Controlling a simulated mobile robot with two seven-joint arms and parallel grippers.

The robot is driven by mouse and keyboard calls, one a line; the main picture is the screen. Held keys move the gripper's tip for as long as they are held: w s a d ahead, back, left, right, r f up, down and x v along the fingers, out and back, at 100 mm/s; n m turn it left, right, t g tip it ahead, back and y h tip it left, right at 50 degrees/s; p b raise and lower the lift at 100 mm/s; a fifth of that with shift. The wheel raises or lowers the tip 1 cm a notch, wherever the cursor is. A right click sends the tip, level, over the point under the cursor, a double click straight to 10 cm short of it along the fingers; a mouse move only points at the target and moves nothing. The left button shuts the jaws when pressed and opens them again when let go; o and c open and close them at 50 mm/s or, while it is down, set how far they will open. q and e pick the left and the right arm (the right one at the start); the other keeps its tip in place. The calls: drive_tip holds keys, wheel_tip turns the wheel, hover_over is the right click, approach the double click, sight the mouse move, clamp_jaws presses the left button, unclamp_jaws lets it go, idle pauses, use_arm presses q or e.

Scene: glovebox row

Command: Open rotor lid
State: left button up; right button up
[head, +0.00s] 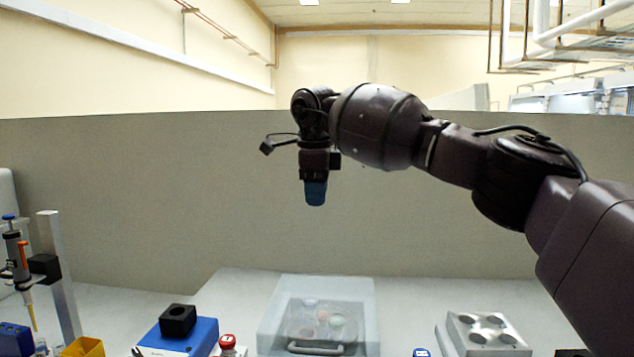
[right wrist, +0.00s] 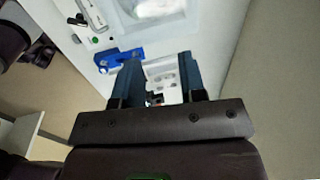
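The rotor lid (head: 354,318) is a clear, pale blue cover at the bottom centre of the head view. It looks closed over a round rotor (head: 320,323) with coloured spots, which shows through it. A light handle (head: 315,349) runs along its front edge. Part of a pale translucent cover, probably this lid, shows at the top of the right wrist view (right wrist: 185,28). My right gripper (head: 315,199) points down, well above and apart from the lid. Its blue fingers (right wrist: 162,80) are spread in the right wrist view, with nothing held between them. My left gripper is not in view.
A blue device with a black block (head: 178,320) and a red-capped tube (head: 228,343) stand left of the lid. A grey rack with holes (head: 488,332) is at right. A pipette on a stand (head: 20,260) is far left. A grey wall (head: 150,200) rises behind.

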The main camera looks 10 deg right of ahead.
drive_tip(key=shift+w+d+r, duration=0.1)
drive_tip(key=shift+w+r, duration=0.25)
drive_tip(key=shift+r, duration=0.45)
